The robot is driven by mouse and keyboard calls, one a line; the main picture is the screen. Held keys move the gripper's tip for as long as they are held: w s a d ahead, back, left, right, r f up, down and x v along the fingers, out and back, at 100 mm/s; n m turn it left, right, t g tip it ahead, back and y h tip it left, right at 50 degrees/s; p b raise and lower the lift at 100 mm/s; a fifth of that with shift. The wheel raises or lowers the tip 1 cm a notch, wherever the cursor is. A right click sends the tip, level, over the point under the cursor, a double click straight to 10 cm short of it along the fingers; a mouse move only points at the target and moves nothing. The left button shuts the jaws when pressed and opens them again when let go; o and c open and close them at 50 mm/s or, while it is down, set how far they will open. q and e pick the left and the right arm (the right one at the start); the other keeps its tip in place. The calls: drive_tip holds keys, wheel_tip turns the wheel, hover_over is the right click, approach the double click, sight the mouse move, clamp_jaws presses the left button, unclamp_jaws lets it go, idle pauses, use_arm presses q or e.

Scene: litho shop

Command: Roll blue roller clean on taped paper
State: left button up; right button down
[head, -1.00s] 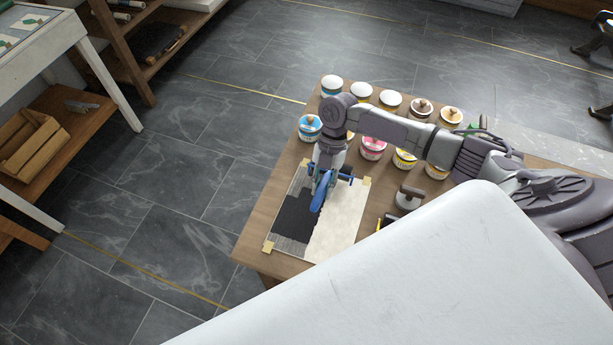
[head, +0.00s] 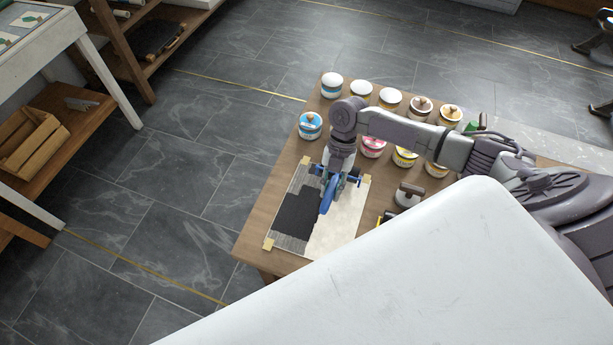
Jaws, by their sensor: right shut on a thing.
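The taped paper (head: 343,222) lies on the wooden table, held at its corners by tan tape. Its left part carries a dark black patch (head: 296,214) with grey streaks around it; its right part is pale. My right gripper (head: 333,183) points down over the upper middle of the paper and is shut on the blue roller (head: 327,197). The roller is partly hidden by the gripper; blue parts show on both sides and below. I cannot tell whether the roller touches the paper. My left gripper is not in view.
Several ink tins with white, blue (head: 310,126), pink (head: 372,146) and yellow (head: 404,157) stand behind and right of the paper. A dark hand tool (head: 408,195) with a rounded handle lies right of it.

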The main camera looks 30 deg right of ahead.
drive_tip(key=shift+f+b, duration=0.4)
drive_tip(key=shift+f, duration=0.2)
